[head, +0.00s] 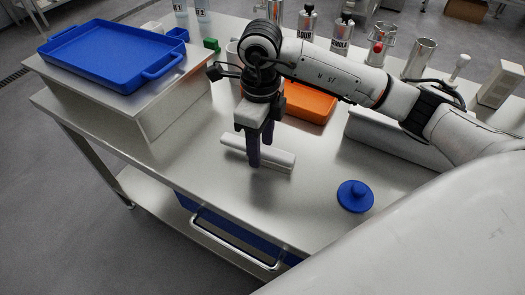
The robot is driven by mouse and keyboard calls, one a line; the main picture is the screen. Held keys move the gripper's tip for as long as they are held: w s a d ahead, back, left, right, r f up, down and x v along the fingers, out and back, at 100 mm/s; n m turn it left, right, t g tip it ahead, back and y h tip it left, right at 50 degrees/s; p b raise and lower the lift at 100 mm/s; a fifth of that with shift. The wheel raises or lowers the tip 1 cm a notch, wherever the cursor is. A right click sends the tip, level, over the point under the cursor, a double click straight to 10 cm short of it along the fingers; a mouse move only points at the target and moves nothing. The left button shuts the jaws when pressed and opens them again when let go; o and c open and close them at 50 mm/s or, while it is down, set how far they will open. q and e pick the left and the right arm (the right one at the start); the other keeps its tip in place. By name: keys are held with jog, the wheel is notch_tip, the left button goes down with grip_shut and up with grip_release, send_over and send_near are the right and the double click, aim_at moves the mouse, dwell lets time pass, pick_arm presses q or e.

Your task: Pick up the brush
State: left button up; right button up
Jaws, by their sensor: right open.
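A long white bar-shaped piece (281,158) lies on the steel table under my right gripper. It looks like the brush, but I cannot make out bristles. My right gripper (260,155) points down over the middle of it, with its dark fingers apart. The fingers hide the middle of the piece, and I cannot tell whether they touch it. My left gripper is not in view.
The steel table (200,185) has free room in front. A blue knobbed disc (355,197) lies to the right. An orange tray (310,104) is behind the gripper. A blue tray (115,55) sits on a raised stand at left. Several metal canisters stand at the back.

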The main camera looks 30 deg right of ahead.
jog(key=shift+f, duration=0.6)
jog(key=c, duration=1.1)
jog(key=shift+c, duration=0.2)
notch_tip(320, 180, up, 10)
jog(key=shift+r, duration=0.1)
jog(key=o, duration=0.4)
jog(key=shift+c, duration=1.4)
